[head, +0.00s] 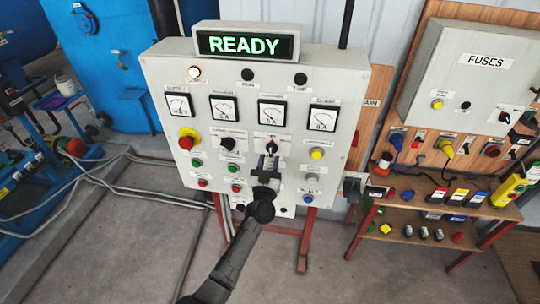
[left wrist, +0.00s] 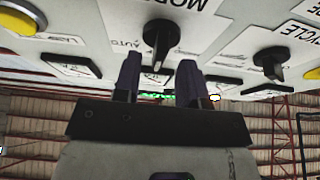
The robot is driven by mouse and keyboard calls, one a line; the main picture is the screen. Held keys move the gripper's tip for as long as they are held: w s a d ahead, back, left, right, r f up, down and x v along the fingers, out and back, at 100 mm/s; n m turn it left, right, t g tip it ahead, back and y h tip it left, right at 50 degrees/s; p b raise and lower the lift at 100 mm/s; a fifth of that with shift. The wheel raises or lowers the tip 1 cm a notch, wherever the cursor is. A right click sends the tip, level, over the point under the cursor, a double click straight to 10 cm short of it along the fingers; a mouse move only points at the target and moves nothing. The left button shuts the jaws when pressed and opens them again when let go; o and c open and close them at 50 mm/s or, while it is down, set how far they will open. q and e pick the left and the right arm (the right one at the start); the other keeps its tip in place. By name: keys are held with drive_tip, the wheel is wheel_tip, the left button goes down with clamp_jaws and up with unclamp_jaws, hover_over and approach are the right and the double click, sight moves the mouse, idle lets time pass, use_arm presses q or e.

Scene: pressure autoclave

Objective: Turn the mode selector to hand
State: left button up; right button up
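The mode selector is a black knob (left wrist: 160,35) in the left wrist view, with a label partly reading "MODE" and the word "AUTO" beside it. Its handle points toward the picture's lower edge there. In the head view this knob (head: 270,146) sits on the grey panel (head: 250,176) below the gauges. My left gripper (head: 268,163) is just in front of it and slightly below in that view. In the left wrist view the gripper's two dark fingers (left wrist: 160,75) are apart, with the handle's end between or just beyond their tips; contact cannot be told. My right gripper is not in view.
A second black knob (left wrist: 270,62) labelled "CYCLE" is close to the right in the left wrist view. A yellow button (head: 316,153) and a red-and-yellow stop button (head: 187,139) are on the panel. A lit sign (head: 245,44) reads "READY". A fuse box (head: 470,75) stands at right.

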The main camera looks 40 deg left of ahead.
use_arm(q)
drive_tip(key=shift+x, duration=1.05)
drive_tip(key=shift+c, duration=0.4)
clamp_jaws()
